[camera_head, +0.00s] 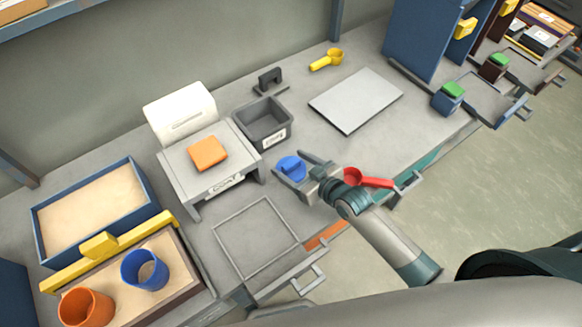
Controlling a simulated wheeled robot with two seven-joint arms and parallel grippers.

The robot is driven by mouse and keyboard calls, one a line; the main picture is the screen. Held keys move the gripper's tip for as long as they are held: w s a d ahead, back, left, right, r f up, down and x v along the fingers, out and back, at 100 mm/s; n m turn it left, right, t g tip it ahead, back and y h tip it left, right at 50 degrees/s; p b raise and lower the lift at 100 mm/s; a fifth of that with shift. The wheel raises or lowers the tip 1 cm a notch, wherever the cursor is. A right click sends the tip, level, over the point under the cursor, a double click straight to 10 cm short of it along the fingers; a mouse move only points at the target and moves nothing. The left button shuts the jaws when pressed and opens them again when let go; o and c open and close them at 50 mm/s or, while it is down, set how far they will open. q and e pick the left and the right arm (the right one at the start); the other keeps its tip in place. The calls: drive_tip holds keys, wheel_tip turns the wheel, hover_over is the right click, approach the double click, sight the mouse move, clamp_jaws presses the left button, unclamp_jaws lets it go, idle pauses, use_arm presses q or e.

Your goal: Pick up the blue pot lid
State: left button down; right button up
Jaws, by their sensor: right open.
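The blue pot lid (291,168), a small round piece with a raised grip, lies on the grey worktop (325,145) to the right of the small grey stand. My right gripper (292,163) is open, with one finger on either side of the lid. I cannot tell whether the fingers touch it. The blue pot (139,280) stands on a wooden board at the lower left, beside an orange pot (83,308). My left gripper is not in view.
A dark grey bin (265,128) stands behind the lid, and the stand (185,160) carries an orange block (208,153). A red scoop (370,178) lies right of my right gripper. A flat grey plate (356,100) lies farther back.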

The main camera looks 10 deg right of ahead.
sight(283, 161)
drive_tip(key=shift+d+p+x, duration=0.2)
drive_tip(key=shift+p+x, duration=0.65)
drive_tip(key=shift+x, duration=1.25)
drive_tip(key=shift+w+a+f, duration=0.25)
drive_tip(key=shift+w, duration=0.25)
drive_tip(key=shift+c, duration=0.4)
drive_tip(key=c, duration=1)
